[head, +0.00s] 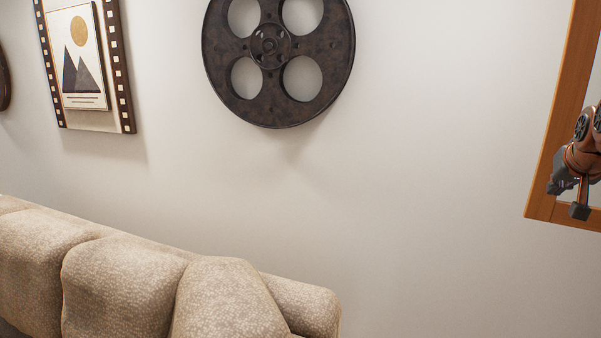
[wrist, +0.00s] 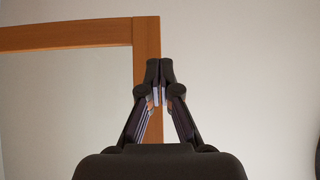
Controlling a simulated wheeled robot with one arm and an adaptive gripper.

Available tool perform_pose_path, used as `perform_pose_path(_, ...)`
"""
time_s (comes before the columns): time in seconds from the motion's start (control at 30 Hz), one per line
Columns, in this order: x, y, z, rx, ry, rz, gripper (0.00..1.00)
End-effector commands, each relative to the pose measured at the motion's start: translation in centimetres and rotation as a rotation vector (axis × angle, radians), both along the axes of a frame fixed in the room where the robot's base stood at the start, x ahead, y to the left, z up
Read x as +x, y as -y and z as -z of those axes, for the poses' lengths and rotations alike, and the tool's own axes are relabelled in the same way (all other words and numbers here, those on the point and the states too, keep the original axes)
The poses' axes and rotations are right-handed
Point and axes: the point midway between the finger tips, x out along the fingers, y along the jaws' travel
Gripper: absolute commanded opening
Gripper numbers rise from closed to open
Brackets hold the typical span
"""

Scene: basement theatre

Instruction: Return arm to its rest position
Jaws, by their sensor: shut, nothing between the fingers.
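My gripper (wrist: 159,68) is in the middle of the wrist view, with its dark fingertips together and nothing between them. It points towards the pale wall and a corner of a wooden frame (wrist: 70,36), with no visible contact. In the head view a copper-brown and dark arm part (head: 582,158), which seems to be mine, shows at the right edge in front of the wooden frame (head: 544,150).
A beige sofa (head: 120,285) fills the lower left of the head view. A dark film reel (head: 270,95) and a framed mountain picture (head: 82,60) hang on the wall (head: 430,140). The wall between reel and wooden frame is bare.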

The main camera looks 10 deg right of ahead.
Motion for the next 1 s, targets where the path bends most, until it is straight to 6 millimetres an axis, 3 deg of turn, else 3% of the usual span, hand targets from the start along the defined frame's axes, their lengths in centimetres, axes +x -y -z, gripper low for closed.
perform_pose_path(0.13,1.4,-5.7,0.7,0.029,-0.053,-0.095,0.0)
perform_pose_path(0.27,1.7,-13.4,2.5,0.068,-0.139,-0.216,0.0)
perform_pose_path(0.4,0.2,-21.4,5.0,0.108,-0.253,-0.336,0.0)
perform_pose_path(0.47,-1.1,-24.5,6.4,0.126,-0.309,-0.381,0.0)
perform_pose_path(0.6,-5.0,-30.7,9.2,0.161,-0.435,-0.465,0.0)
perform_pose_path(0.7,-8.6,-34.3,11.2,0.182,-0.526,-0.511,0.0)
perform_pose_path(0.9,-17.1,-39.3,15.1,0.23,-0.721,-0.565,0.0)
perform_pose_path(1.0,-21.3,-40.8,16.7,0.255,-0.809,-0.572,0.0)
